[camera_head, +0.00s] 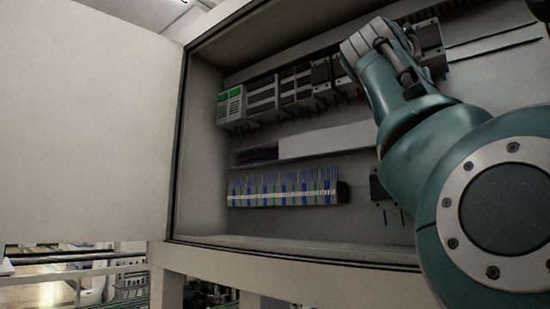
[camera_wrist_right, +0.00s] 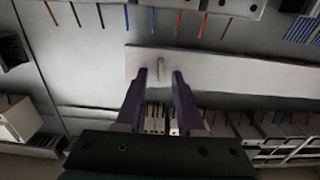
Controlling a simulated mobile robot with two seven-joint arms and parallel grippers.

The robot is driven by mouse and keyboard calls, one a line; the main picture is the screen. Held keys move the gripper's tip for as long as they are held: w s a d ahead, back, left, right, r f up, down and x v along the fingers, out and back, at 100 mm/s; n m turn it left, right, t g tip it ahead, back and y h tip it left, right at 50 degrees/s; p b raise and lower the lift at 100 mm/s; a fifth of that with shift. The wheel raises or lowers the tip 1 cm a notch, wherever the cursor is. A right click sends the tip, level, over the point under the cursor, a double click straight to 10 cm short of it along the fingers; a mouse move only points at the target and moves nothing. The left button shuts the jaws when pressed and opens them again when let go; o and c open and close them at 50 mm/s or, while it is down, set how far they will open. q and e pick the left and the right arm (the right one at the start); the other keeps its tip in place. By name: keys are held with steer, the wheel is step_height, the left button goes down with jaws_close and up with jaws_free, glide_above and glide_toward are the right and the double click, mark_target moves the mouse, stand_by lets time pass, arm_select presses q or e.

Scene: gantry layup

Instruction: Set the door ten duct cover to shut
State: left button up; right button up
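The duct cover (camera_head: 325,140) is a long pale strip across the middle of the cabinet. Left of its end, the duct is uncovered and dark wires (camera_head: 256,155) show in it. In the right wrist view the cover (camera_wrist_right: 235,78) carries a small upright tab (camera_wrist_right: 161,68) near its left end. My right gripper (camera_wrist_right: 160,82) is open, with one dark finger on each side of the tab. A gap shows on both sides, and I cannot tell how deep the fingers reach. My left gripper is not in view.
The cabinet door (camera_head: 85,125) stands open at the left. The cabinet's lower sill (camera_head: 300,247) is clear.

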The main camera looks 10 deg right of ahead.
jaws_close()
stand_by(1.4)
